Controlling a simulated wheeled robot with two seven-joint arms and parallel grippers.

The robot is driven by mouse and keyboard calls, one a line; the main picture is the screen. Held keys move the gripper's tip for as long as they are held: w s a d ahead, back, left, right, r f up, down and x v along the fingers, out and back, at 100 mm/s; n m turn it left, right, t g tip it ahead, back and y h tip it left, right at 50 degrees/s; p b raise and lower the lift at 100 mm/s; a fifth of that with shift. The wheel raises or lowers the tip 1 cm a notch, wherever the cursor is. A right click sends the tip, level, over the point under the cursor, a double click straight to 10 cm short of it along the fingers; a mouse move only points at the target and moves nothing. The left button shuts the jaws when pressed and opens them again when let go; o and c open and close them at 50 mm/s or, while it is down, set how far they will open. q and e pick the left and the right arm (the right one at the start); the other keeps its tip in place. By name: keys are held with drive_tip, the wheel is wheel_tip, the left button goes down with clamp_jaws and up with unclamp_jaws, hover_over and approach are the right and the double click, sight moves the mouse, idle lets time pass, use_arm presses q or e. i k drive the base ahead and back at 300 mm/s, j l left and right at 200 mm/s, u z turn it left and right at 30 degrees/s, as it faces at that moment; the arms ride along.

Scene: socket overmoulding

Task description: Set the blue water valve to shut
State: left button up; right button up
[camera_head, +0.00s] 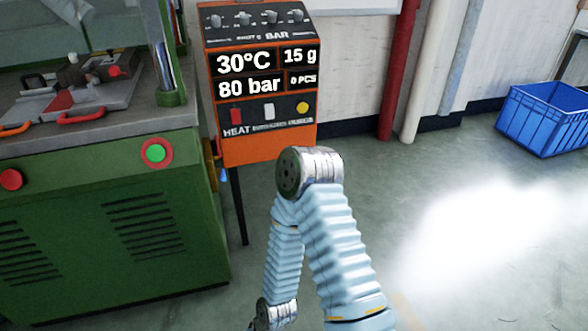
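A small blue piece (224,176), which looks like the blue water valve's handle, shows at the right side of the green machine, just below the left edge of the orange control box. It is small and partly hidden, so I cannot tell its setting. One of my arms bends in the middle of the view, with its elbow to the right of the blue piece and apart from it in the picture. Neither of my grippers is in view.
The green press (100,225) fills the left side, with red and green buttons on its front. The orange control box (262,150) stands beside it on a thin dark leg. A blue crate (545,125) is at the far right. The floor between is clear, with bright glare.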

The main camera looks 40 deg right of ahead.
sight(219, 171)
drive_tip(key=z, duration=0.7)
